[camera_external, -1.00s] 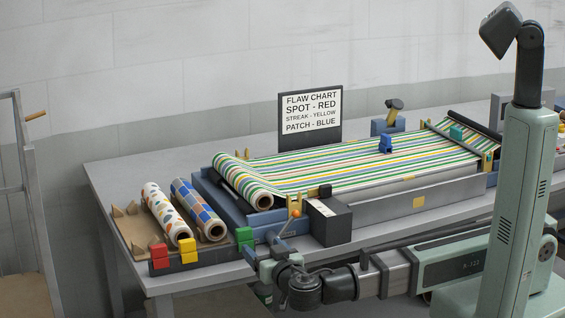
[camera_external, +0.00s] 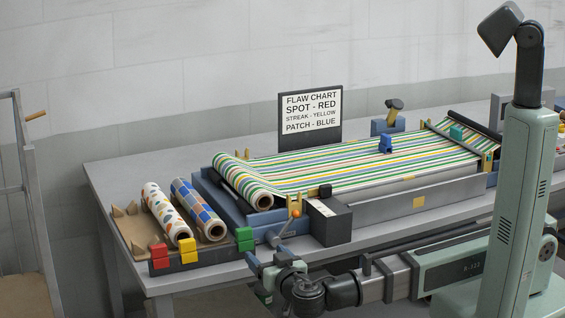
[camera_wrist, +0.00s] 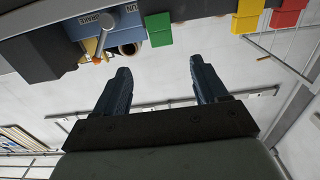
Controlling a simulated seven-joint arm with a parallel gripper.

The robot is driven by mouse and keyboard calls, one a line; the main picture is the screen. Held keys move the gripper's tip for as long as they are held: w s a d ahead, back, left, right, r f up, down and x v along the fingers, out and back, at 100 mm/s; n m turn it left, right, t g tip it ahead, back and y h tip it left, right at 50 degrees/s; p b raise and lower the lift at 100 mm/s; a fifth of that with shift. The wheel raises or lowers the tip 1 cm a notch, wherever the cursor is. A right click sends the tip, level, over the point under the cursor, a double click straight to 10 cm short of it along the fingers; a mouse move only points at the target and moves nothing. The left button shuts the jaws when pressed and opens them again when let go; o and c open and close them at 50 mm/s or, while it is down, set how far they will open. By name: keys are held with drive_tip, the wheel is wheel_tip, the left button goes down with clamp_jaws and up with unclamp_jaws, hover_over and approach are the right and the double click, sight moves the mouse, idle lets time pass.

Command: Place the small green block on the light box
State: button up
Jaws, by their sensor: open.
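A small green block (camera_external: 244,239) sits at the right end of a dark front rail, beside a yellow and a red block. It also shows at the top of the wrist view (camera_wrist: 158,30). A teal-green block (camera_external: 456,133) lies on the striped sheet at the far right. No part is clearly marked as the light box; the striped sheet (camera_external: 350,168) covers a long grey bed (camera_external: 400,197). My gripper (camera_external: 259,270) is open and empty, low in front of the table edge, below and right of the front green block. Both fingers (camera_wrist: 160,75) show apart in the wrist view.
The yellow block (camera_external: 188,250) and red block (camera_external: 159,256) share the rail. Two patterned rolls (camera_external: 200,209) lie behind them. An orange-knobbed crank (camera_external: 295,213) and dark box (camera_external: 329,222) stand right of the green block. A blue piece (camera_external: 385,144) rests on the sheet.

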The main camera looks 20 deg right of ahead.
sight(245, 231)
drive_tip(key=w, duration=0.8)
drive_tip(key=shift+w, duration=0.1)
drive_tip(key=shift+w+a+r, duration=0.1)
drive_tip(key=shift+w+r, duration=0.05)
drive_tip(key=shift+w, duration=1.15)
drive_tip(key=shift+w+a+r, duration=0.1)
drive_tip(key=shift+w+r, duration=0.05)
drive_tip(key=shift+w, duration=1.1)
drive_tip(key=shift+c, duration=0.4)
drive_tip(key=c, duration=1)
drive_tip(key=shift+c, duration=0.2)
drive_tip(key=shift+r, duration=0.15)
drive_tip(key=shift+r, duration=4.85)
